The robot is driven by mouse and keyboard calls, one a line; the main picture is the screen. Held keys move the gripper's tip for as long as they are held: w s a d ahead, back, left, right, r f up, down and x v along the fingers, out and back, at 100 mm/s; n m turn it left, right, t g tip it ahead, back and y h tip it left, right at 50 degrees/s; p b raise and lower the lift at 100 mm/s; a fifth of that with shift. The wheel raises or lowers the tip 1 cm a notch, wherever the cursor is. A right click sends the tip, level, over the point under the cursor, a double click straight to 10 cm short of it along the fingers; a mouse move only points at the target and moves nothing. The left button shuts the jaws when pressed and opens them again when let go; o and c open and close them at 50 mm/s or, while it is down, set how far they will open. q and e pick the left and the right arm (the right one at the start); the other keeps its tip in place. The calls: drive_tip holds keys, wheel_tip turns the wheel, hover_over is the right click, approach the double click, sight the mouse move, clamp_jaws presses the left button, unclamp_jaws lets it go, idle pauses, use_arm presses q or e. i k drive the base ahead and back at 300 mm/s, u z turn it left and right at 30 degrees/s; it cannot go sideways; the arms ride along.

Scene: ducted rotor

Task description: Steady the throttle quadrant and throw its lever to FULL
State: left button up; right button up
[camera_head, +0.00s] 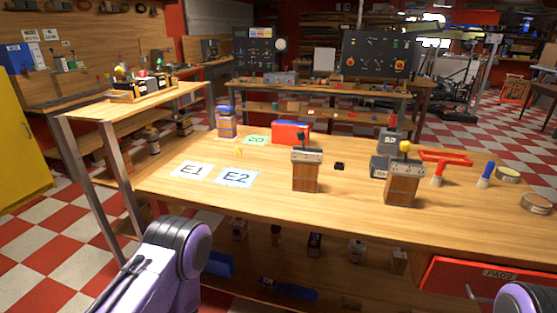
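Two wooden box-like units with grey tops stand upright on the workbench (270,193). The throttle quadrant could be either one; I cannot tell which. Any FULL marking is too small to read. Only purple and black links of my arms show at the bottom left and bottom right corners, apart from both units. Neither gripper is in view.
Cards marked E1 (191,170) and E2 (237,178) lie on the left of the bench.

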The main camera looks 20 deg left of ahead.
sight(301, 135)
drive_tip(key=u, duration=0.8)
drive_tip(key=i, duration=1.1)
drive_tip(key=z, duration=0.3)
